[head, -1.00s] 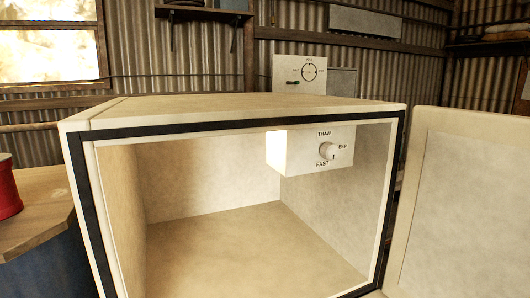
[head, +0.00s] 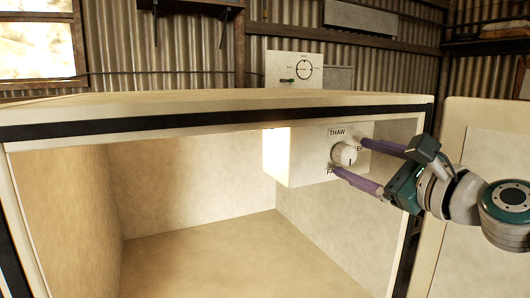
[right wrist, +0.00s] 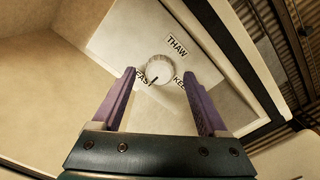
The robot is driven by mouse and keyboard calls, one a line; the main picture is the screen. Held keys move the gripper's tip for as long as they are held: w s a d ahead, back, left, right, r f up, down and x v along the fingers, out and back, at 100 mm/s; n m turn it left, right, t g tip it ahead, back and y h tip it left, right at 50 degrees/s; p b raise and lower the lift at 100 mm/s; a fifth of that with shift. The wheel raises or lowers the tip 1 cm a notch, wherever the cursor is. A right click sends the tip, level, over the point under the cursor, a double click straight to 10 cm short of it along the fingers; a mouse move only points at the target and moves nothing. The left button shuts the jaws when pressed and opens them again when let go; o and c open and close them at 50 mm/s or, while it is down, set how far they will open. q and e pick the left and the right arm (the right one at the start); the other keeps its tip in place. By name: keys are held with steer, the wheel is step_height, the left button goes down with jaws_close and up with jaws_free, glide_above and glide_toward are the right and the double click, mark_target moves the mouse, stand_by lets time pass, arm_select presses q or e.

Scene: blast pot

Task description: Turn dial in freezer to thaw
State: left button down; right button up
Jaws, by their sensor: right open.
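The freezer (head: 160,115) is a cream box with its front open. On a white control box (head: 305,165) under its ceiling is a round white dial (head: 343,154), which also shows in the right wrist view (right wrist: 160,68). The THAW label is above the dial; the FAST and KEEP labels are partly hidden by my fingers. My left gripper is not in view.
The freezer door (head: 485,150) stands open at the right, beside my right arm. The freezer's inside is empty below the control box.

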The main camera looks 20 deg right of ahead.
mark_target(350, 157)
steer(key=shift+w+a, duration=0.15)
steer(key=shift+w, duration=1.5)
jaws_close()
